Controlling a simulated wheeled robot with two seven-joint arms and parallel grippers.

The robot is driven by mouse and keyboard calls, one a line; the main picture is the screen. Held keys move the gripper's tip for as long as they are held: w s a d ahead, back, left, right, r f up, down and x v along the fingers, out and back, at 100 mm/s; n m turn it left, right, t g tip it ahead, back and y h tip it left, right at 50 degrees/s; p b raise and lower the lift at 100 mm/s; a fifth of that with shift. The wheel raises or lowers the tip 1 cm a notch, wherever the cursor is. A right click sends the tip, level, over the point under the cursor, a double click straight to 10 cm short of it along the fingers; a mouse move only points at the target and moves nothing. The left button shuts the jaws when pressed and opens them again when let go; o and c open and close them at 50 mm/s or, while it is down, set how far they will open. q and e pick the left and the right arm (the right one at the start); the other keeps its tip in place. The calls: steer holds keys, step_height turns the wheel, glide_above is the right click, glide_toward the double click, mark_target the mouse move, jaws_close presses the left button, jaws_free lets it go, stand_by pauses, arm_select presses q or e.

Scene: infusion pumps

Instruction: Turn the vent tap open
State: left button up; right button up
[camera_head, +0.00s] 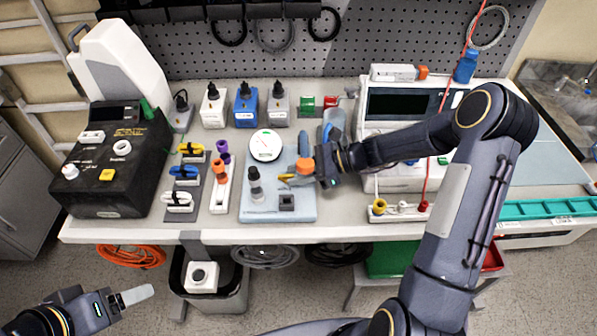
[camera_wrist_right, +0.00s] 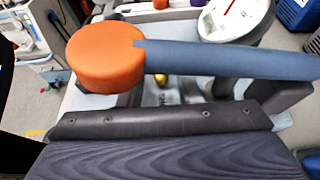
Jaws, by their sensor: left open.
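The tap has a round orange knob (camera_head: 306,166) on the pale blue gauge board (camera_head: 262,210), at its right side. In the right wrist view, the orange knob (camera_wrist_right: 105,56) has a long blue bar (camera_wrist_right: 230,60) reaching right from it. My right gripper (camera_head: 300,181) is at the knob, low over the board. In the wrist view, its dark finger lies just below the knob and bar. I cannot tell whether it touches them or how far apart its fingers are. My left gripper (camera_head: 137,295) is open and empty, in front of the bench at the lower left.
A round white gauge (camera_head: 266,145) stands behind the knob. A dark cylinder (camera_head: 255,186) and a small black block (camera_head: 286,201) are on the board's front half. A black pump box (camera_head: 115,160) is at the left, and a white device (camera_head: 400,105) stands at the right behind my arm.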

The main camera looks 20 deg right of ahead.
jaws_close()
steer(key=shift+w+r+n+g, duration=0.1)
steer(key=shift+w+n+g, duration=0.05)
steer(key=shift+n+g, duration=0.3)
steer(key=shift+w+n+g, duration=0.1)
steer(key=shift+n+g, duration=0.15)
steer(key=shift+g, duration=0.1)
jaws_free()
